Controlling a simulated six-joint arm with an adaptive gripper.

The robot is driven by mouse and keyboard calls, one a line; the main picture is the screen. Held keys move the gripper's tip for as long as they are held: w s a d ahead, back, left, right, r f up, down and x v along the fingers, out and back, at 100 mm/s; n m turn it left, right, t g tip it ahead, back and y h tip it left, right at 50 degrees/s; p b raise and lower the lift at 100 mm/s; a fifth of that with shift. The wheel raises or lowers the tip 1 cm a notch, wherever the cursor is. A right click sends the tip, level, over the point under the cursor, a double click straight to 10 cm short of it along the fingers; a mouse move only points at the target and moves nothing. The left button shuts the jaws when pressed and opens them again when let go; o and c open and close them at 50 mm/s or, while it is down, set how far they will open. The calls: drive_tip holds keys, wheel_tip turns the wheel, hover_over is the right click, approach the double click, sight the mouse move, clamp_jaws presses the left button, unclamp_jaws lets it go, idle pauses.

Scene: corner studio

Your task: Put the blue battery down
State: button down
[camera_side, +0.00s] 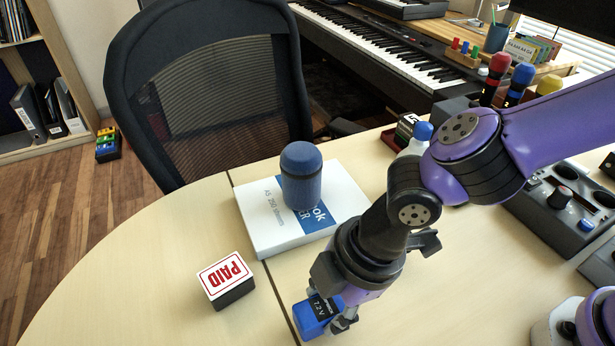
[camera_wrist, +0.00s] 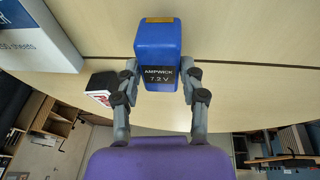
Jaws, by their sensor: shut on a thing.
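The blue battery (camera_side: 312,318) has a black label reading 7.2 V and is at the front of the desk in the side view. It also shows in the wrist view (camera_wrist: 157,42), upright between the fingers. My gripper (camera_side: 331,318) is shut on it, with one finger on each side, as the wrist view (camera_wrist: 160,82) shows. The battery is at or just above the desk top; I cannot tell whether its underside touches. Part of it is hidden by my gripper in the side view.
A PAID stamp block (camera_side: 227,280) stands left of the battery. Behind it lies a white paper pack (camera_side: 262,222) with a dark blue cylinder (camera_side: 300,176) on it. A grey holder (camera_side: 560,215) stands at the right. The desk (camera_side: 150,270) is clear left of the stamp.

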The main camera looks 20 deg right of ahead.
drive_tip(key=shift+f, duration=0.65)
drive_tip(key=shift+c, duration=2)
unclamp_jaws()
drive_tip(key=shift+f, duration=0.1)
drive_tip(key=v, duration=1.2)
drive_tip(key=d+r+m+t+h, duration=0.1)
drive_tip(key=d+m+t, duration=0.1)
drive_tip(key=d+m, duration=0.7)
drive_tip(key=d+r+m+t+h, duration=0.1)
drive_tip(key=d+r+m+t, duration=0.1)
drive_tip(key=d+m, duration=0.7)
drive_tip(key=w+d, duration=0.1)
drive_tip(key=d, duration=0.5)
drive_tip(key=shift+d+r+h, duration=0.2)
drive_tip(key=shift+d+h, duration=0.15)
drive_tip(key=shift+h, duration=0.05)
